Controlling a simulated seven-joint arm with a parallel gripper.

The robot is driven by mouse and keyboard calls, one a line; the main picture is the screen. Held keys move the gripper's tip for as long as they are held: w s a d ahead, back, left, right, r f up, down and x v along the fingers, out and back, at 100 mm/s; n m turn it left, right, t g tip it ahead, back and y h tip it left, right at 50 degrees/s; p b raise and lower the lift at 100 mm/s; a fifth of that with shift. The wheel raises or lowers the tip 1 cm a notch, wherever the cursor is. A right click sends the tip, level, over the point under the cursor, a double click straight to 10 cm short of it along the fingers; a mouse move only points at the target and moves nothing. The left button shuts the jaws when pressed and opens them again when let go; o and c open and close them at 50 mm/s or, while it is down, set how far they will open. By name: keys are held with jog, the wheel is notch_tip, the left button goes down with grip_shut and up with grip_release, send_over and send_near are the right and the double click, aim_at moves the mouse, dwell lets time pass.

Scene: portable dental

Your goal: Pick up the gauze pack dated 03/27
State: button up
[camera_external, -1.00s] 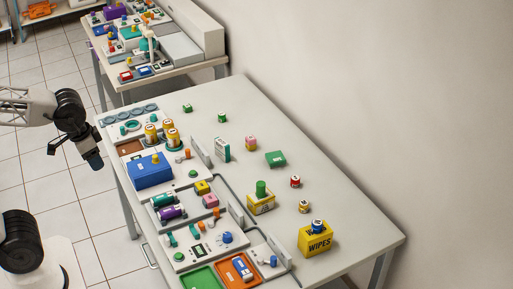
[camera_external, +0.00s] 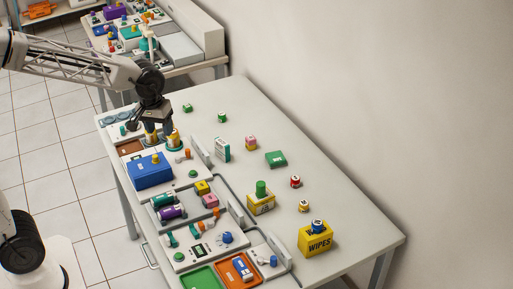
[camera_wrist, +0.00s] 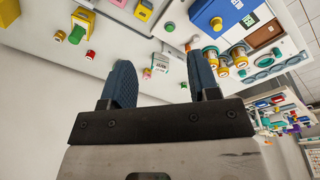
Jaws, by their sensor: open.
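My gripper (camera_external: 158,127) is open and empty, in the air over the far left part of the table, by the gold-topped jars. Its two dark blue fingers stand wide apart in the wrist view (camera_wrist: 160,62). A small upright white and green pack (camera_external: 222,149) stands on the table to the right of my gripper; a similar printed pack shows between the fingers in the wrist view (camera_wrist: 161,67), well beyond them. A flat green pack (camera_external: 275,158) lies farther right. No date is legible, so I cannot tell which pack is dated 03/27.
Gold-topped jars (camera_external: 174,139) stand just below my gripper. A blue box (camera_external: 150,172), trays and fittings fill the table's left side. A yellow wipes box (camera_external: 316,240) and a yellow box with a green top (camera_external: 261,202) stand on the right. The far right strip is mostly clear.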

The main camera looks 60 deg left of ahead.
jog(key=w+a+f+n, duration=0.3)
jog(key=w+f, duration=0.1)
jog(key=w, duration=0.3)
jog(key=w+a+f+n, duration=0.3)
jog(key=w+a+f, duration=0.1)
jog(key=w, duration=0.4)
jog(key=n+g, duration=0.1)
jog(key=n, duration=0.5)
send_over(222, 141)
jog(key=f, duration=1.2)
jog(key=shift+s+d+f, duration=0.15)
jog(key=shift+d+f, duration=0.05)
jog(key=shift+f, duration=0.1)
jog(key=shift+f, duration=1.3)
jog(key=shift+a+f, duration=0.1)
jog(key=shift+f, duration=2.5)
jog(key=c, duration=1)
jog(key=shift+r, duration=0.1)
